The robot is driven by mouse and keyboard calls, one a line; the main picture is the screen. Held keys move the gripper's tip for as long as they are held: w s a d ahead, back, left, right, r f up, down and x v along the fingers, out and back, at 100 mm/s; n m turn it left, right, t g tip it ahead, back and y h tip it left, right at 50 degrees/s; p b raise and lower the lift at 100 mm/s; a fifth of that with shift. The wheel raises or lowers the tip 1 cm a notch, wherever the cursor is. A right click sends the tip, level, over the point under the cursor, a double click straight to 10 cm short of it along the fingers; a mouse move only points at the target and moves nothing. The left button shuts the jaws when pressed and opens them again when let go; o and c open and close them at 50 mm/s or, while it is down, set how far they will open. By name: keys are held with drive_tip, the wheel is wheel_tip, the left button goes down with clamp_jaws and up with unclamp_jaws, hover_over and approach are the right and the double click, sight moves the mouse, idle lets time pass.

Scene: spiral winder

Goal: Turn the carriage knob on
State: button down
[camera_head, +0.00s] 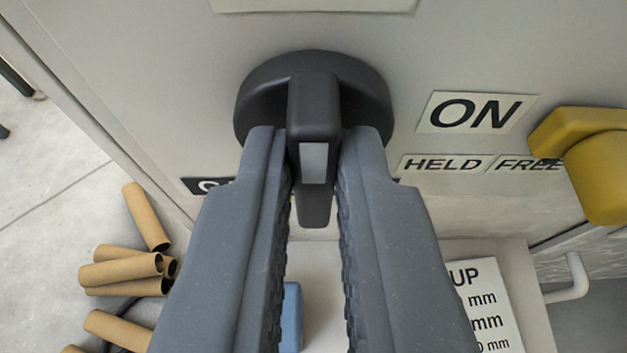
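The black carriage knob (314,98) is a round dial with a raised bar grip, on the pale panel at the upper middle. The bar stands about upright in the picture and has a light grey mark on its lower part. My gripper (314,150) has one grey finger on each side of the bar. At the tips I see no clear gap between fingers and bar. A white ON label (476,113) is right of the knob. A dark label (207,186) at the lower left is mostly hidden behind my left finger.
A yellow knob (595,160) sits at the right, beside HELD (441,165) and FREE (527,164) labels. Below are a printed sign (487,305), a blue block (291,318) partly hidden by my fingers, and a white handle (573,278). Several cardboard tubes (148,217) lie at lower left.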

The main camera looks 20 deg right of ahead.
drive_tip(key=shift+s+d+f+m+t+y, duration=0.1)
drive_tip(key=shift+d+m+t+y, duration=0.2)
drive_tip(key=shift+m+y, duration=0.55)
drive_tip(key=m+t+y+p, duration=0.1)
drive_tip(key=m+p, duration=0.3)
drive_tip(key=d+f+m+t+y+p, duration=0.1)
drive_tip(key=m+t+p, duration=0.1)
drive_tip(key=p, duration=0.3)
drive_tip(key=f+m+t+y+p, duration=0.1)
drive_tip(key=m+p, duration=0.3)
drive_tip(key=m, duration=0.1)
drive_tip(key=shift+s+d+m+y, duration=0.2)
drive_tip(key=shift+s+m+y, duration=0.05)
drive_tip(key=shift+m+y, duration=0.1)
drive_tip(key=shift+t+p, duration=0.3)
drive_tip(key=c, duration=1.5)
unclamp_jaws()
drive_tip(key=shift+r, duration=0.1)
drive_tip(key=shift+a, duration=0.1)
